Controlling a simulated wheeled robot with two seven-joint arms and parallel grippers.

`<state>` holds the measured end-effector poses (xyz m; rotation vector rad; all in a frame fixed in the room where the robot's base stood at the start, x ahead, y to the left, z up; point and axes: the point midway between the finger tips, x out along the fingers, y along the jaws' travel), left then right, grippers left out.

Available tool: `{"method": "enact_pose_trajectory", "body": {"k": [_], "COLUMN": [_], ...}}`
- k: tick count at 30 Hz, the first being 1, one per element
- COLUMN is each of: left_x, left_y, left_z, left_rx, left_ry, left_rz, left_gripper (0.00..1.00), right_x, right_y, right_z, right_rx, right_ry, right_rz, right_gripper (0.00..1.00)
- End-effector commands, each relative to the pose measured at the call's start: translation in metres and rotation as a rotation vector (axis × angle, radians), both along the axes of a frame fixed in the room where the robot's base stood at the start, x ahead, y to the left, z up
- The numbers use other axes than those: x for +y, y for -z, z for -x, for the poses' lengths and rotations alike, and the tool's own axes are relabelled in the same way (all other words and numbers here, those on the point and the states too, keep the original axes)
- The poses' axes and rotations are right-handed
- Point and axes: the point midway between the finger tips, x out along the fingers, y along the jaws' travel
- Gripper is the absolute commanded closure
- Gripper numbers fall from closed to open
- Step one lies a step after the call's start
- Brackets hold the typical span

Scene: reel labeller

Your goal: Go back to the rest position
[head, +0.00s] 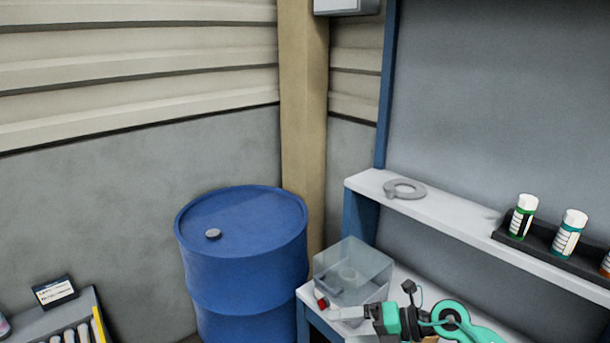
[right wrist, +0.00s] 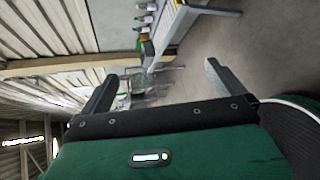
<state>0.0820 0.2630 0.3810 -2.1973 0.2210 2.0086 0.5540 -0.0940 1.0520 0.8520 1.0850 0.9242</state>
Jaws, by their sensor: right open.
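My right gripper (right wrist: 159,71) is open in the right wrist view, its two dark fingers wide apart. Nothing shows held between them. The clear box lies beyond the fingers in that view, apart from them.
A blue drum (head: 245,250) stands left of a workbench. A grey tray (head: 60,325) sits lower left.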

Motion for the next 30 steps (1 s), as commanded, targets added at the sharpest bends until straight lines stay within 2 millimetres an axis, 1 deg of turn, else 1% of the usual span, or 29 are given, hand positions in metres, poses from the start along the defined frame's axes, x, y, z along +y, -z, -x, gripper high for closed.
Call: {"method": "enact_pose_trajectory", "body": {"k": [1, 3, 6, 8, 10, 12, 14, 17, 19, 21, 23, 24, 26, 27, 29, 30], "left_x": [0.0, 0.0, 0.0, 0.0, 0.0, 0.0, 0.0, 0.0, 0.0, 0.0, 0.0, 0.0, 0.0, 0.0, 0.0, 0.0], "left_y": [0.0, 0.0, 0.0, 0.0, 0.0, 0.0, 0.0, 0.0, 0.0, 0.0, 0.0, 0.0, 0.0, 0.0, 0.0, 0.0], "left_z": [0.0, 0.0, 0.0, 0.0, 0.0, 0.0, 0.0, 0.0, 0.0, 0.0, 0.0, 0.0, 0.0, 0.0, 0.0, 0.0], "left_rx": [0.0, 0.0, 0.0, 0.0, 0.0, 0.0, 0.0, 0.0, 0.0, 0.0, 0.0, 0.0, 0.0, 0.0, 0.0, 0.0], "left_ry": [0.0, 0.0, 0.0, 0.0, 0.0, 0.0, 0.0, 0.0, 0.0, 0.0, 0.0, 0.0, 0.0, 0.0, 0.0, 0.0], "left_rz": [0.0, 0.0, 0.0, 0.0, 0.0, 0.0, 0.0, 0.0, 0.0, 0.0, 0.0, 0.0, 0.0, 0.0, 0.0, 0.0], "left_gripper": [0.22, 0.22, 0.22, 0.22, 0.22, 0.22, 0.22, 0.22, 0.22, 0.22, 0.22, 0.22, 0.22, 0.22, 0.22, 0.22], "right_x": [0.013, 0.024, 0.025, 0.02, 0.009, -0.007, -0.022, -0.052, -0.072, -0.092, -0.107, -0.117, -0.129, -0.135, -0.142, -0.146], "right_y": [-0.013, -0.033, -0.059, -0.071, -0.081, -0.084, -0.083, -0.07, -0.054, -0.032, -0.011, 0.004, 0.029, 0.044, 0.069, 0.084], "right_z": [0.006, 0.009, 0.01, 0.008, 0.006, 0.003, 0.001, 0.0, 0.004, 0.011, 0.021, 0.029, 0.046, 0.058, 0.08, 0.097], "right_rx": [0.004, 0.014, 0.044, 0.072, 0.115, 0.166, 0.219, 0.322, 0.405, 0.498, 0.585, 0.644, 0.742, 0.81, 0.915, 0.986], "right_ry": [0.035, 0.103, 0.225, 0.311, 0.424, 0.547, 0.659, 0.861, 1.009, 1.163, 1.294, 1.382, 1.513, 1.597, 1.723, 1.8], "right_rz": [-0.122, -0.285, -0.503, -0.624, -0.754, -0.87, -0.958, -1.076, -1.139, -1.181, -1.203, -1.207, -1.201, -1.19, -1.158, -1.127], "right_gripper": [0.0, 0.0, 0.0, 0.0, 0.0, 0.0, 0.0, 0.0, 0.0, 0.0, 0.0, 0.0, 0.0, 0.0, 0.0, 0.0]}}
